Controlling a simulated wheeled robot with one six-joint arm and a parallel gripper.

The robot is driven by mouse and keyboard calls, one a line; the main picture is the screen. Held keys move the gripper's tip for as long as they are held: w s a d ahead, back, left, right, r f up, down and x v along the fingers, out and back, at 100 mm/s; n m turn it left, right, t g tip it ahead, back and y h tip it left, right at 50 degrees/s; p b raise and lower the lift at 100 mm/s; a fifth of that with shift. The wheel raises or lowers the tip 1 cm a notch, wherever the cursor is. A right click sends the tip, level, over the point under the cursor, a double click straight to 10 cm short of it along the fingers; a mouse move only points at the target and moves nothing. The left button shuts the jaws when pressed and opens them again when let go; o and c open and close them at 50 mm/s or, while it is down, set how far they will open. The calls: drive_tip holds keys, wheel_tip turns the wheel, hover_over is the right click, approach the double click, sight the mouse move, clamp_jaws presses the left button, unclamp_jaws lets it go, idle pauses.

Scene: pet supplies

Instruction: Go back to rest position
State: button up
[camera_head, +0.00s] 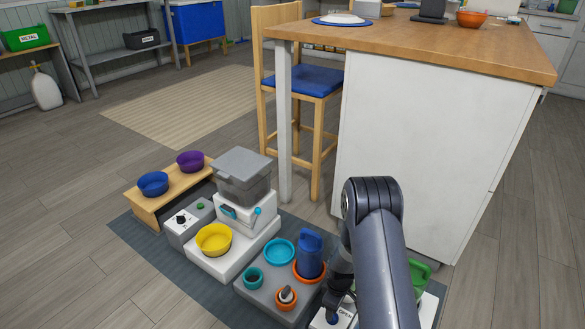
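My dark grey arm rises from the bottom of the head view, bends at the elbow, and its far part points down over the right end of the mat. My gripper (334,303) is low beside my arm, over a white surface at the bottom edge. It is small and partly hidden by my own arm links. I cannot tell whether its fingers are open or shut, or whether it holds anything.
A green thing (419,273) is behind my arm. A counter (430,130) and stool (300,82) stand behind. Floor at left is clear.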

wheel_tip(320, 180, down, 6)
drive_tip(key=shift+f+b, duration=0.1)
drive_tip(key=shift+b, duration=0.9)
